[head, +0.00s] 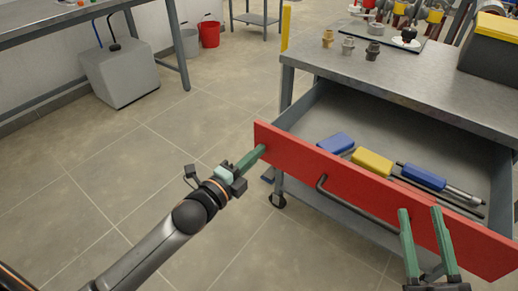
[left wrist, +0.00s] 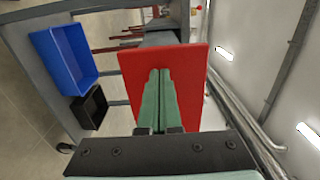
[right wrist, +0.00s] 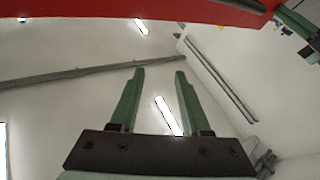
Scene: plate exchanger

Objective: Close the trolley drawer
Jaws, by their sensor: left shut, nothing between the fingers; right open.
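The trolley drawer is open, with its red front (head: 325,167) pulled out from under the grey trolley top (head: 400,75). A dark bar handle (head: 345,203) runs along the front. My left gripper (head: 263,149) is shut and empty, its green fingertips at the left end of the red front. In the left wrist view the shut fingers (left wrist: 160,73) point at the red panel (left wrist: 190,65); I cannot tell whether they touch. My right gripper (head: 419,211) is open and empty, before the right part of the front. In the right wrist view (right wrist: 158,72) the red edge (right wrist: 200,10) crosses the top.
Inside the drawer lie a blue block (head: 334,143), a yellow block (head: 371,162) and a blue-handled tool (head: 422,177). Brass fittings (head: 348,46) and a yellow-lidded box (head: 490,50) stand on the trolley. A caster (head: 278,200) shows below.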

